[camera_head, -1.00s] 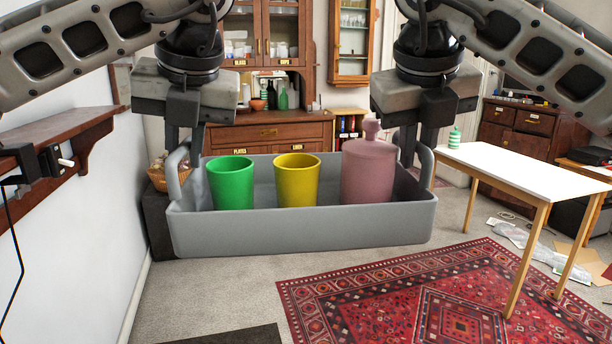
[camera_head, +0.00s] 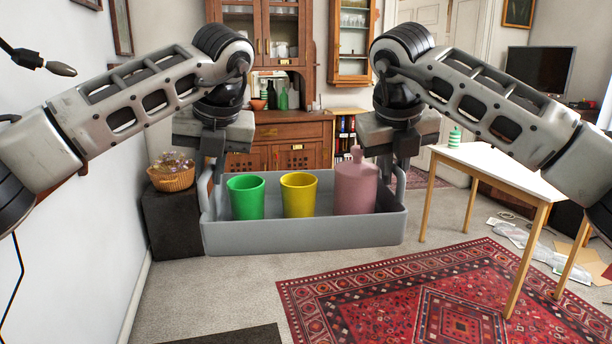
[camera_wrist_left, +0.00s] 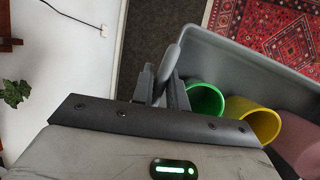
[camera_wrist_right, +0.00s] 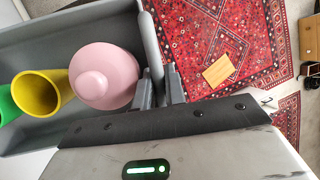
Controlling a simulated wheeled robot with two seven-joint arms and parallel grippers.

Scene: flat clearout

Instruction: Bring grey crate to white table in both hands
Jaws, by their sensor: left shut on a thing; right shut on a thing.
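The grey crate (camera_head: 300,236) hangs level in the air between my two grippers. It holds a green cup (camera_head: 246,200), a yellow cup (camera_head: 298,196) and a pink bottle (camera_head: 355,186), all upright. My left gripper (camera_head: 215,170) is shut on the crate's left handle, which also shows in the left wrist view (camera_wrist_left: 168,66). My right gripper (camera_head: 402,165) is shut on the right handle, also in the right wrist view (camera_wrist_right: 152,48). The white table (camera_head: 495,168) stands to the right, apart from the crate, with a green-and-white striped bottle (camera_head: 454,137) on its far left corner.
A dark block (camera_head: 172,222) with a wicker basket (camera_head: 172,178) stands close to the crate's left. A wooden cabinet (camera_head: 270,130) is behind. A red patterned rug (camera_head: 440,290) covers the floor at front right. Papers and a plastic bag (camera_head: 530,245) lie under and beyond the table.

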